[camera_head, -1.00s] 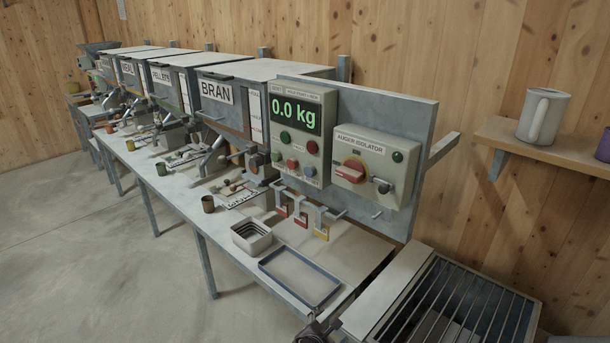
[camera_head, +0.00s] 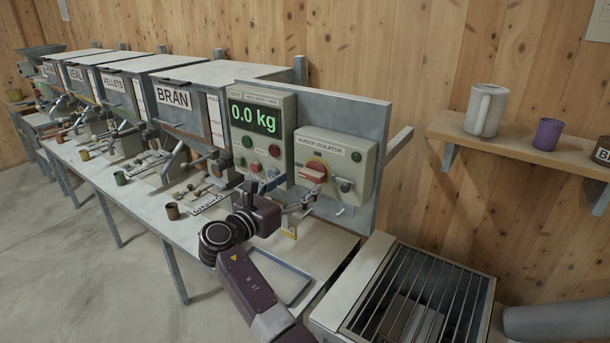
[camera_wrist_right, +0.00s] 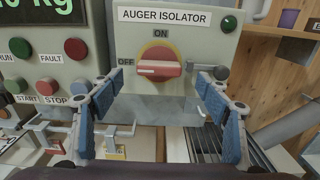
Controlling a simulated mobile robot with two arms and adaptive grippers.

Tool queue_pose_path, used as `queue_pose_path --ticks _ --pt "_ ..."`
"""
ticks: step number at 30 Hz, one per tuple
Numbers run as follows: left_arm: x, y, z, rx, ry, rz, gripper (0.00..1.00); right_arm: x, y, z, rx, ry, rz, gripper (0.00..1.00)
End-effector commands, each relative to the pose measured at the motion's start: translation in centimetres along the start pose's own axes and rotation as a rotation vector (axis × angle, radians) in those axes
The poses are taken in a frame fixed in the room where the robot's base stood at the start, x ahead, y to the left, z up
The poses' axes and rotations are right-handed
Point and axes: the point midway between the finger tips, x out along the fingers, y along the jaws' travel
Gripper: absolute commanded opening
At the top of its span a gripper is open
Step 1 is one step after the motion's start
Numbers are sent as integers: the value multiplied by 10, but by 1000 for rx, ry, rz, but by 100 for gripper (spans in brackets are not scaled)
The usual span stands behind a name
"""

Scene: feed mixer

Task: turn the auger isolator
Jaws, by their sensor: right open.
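The auger isolator (camera_head: 338,153) is a pale box on the grey upright panel. Its red handle (camera_head: 313,172) sits on a yellow disc; in the right wrist view the handle (camera_wrist_right: 158,68) lies level, with OFF to its left and ON above. My right gripper (camera_head: 291,190) is in front of the panel, just below and left of the handle in the head view. In the right wrist view my right gripper (camera_wrist_right: 158,88) is open and empty, its blue-padded fingers spread to either side below the handle, apart from it. My left gripper is out of view.
The control box (camera_head: 262,135) reading 0.0 kg is left of the isolator. A small lever (camera_head: 344,186) is right of the handle. Below are a blue-rimmed tray (camera_head: 290,303) and a barred grate (camera_head: 420,300). A shelf (camera_head: 520,145) holds a white jug (camera_head: 485,110) and a purple cup (camera_head: 548,134).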

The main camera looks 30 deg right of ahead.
Motion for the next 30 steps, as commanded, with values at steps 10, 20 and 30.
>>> queue_pose_path --ticks 10,20,30 --pt "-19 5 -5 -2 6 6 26 46 1 1 1 0 3 70" --pt "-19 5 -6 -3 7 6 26 51 1 0 3 1 3 70" --pt "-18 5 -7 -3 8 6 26 50 1 0 3 1 4 32"
